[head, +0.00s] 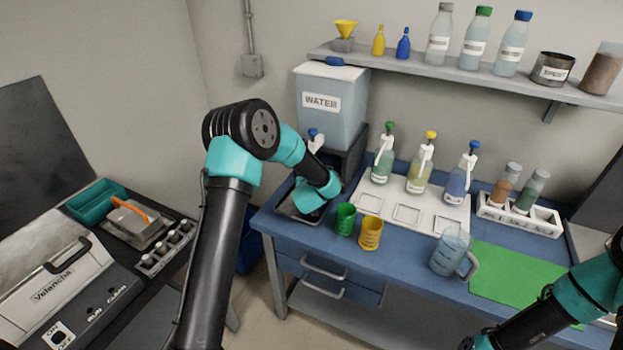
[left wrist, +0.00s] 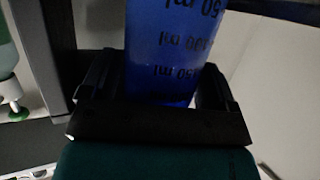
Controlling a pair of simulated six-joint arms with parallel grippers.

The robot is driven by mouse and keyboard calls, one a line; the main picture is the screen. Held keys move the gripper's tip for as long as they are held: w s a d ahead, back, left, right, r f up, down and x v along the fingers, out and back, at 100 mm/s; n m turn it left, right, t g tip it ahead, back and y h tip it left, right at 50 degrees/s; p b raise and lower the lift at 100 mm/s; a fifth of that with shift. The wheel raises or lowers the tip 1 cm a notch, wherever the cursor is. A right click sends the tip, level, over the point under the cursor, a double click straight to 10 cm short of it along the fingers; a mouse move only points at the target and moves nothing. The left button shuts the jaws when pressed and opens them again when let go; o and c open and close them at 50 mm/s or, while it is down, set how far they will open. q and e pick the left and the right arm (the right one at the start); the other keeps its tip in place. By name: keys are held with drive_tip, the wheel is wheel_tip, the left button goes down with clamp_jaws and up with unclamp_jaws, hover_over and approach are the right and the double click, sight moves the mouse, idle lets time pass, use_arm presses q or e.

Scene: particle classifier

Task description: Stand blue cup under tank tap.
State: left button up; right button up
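The blue cup (left wrist: 170,55) is between the two fingers of my left gripper (left wrist: 165,100) in the left wrist view, with both fingers against its sides. Its printed ml marks appear upside down there. In the head view my left gripper (head: 308,208) is low at the dark tray (head: 292,214) in front of the water tank (head: 335,110), and my arm hides the cup. The tap (head: 315,139), with a blue top, shows just above my wrist. Whether the cup touches the tray is hidden.
A green cup (head: 345,219) and a yellow cup (head: 370,233) stand close right of my left gripper. A clear jug (head: 451,252) and a green mat (head: 520,283) lie further right. A shelf (head: 460,71) runs above.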

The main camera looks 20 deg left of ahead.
use_arm(q)
drive_tip(key=shift+o, duration=0.4)
drive_tip(key=shift+r, duration=0.15)
drive_tip(key=v, duration=1.2)
idle(2.1)
